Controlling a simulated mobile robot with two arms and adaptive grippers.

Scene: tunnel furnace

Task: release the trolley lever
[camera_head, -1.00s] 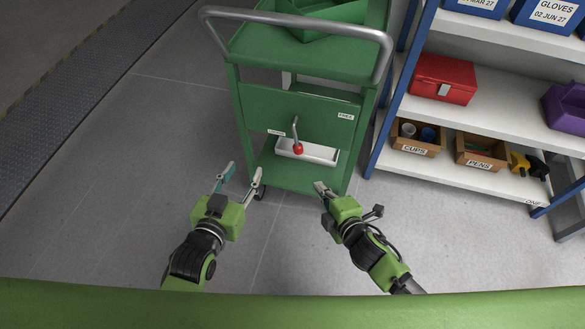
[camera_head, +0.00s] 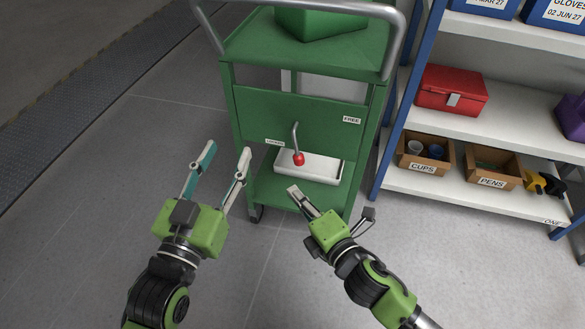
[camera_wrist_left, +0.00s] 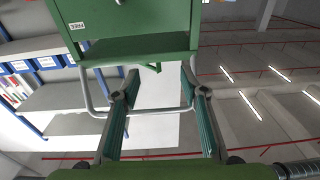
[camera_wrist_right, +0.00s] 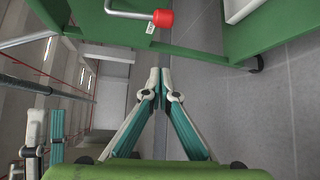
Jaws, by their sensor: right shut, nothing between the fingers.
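The green trolley (camera_head: 300,112) stands ahead of me. Its grey lever (camera_head: 295,138) hangs down the front panel and ends in a red knob (camera_head: 298,159). The knob hangs at the side of a small label on the left, far from the FREE label (camera_head: 352,120) at the right. My right gripper (camera_head: 293,191) is shut and empty, just below the knob and apart from it. The lever (camera_wrist_right: 128,13) and knob (camera_wrist_right: 163,18) show at the top of the right wrist view. My left gripper (camera_head: 226,156) is open and empty, left of the trolley's front.
A white tray (camera_head: 322,170) lies on the trolley's lower shelf, behind the knob. The trolley's grey push handle (camera_head: 330,6) spans its top. A shelf unit (camera_head: 432,188) with a red box (camera_head: 452,90) and bins stands close on the right. The floor at left is clear.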

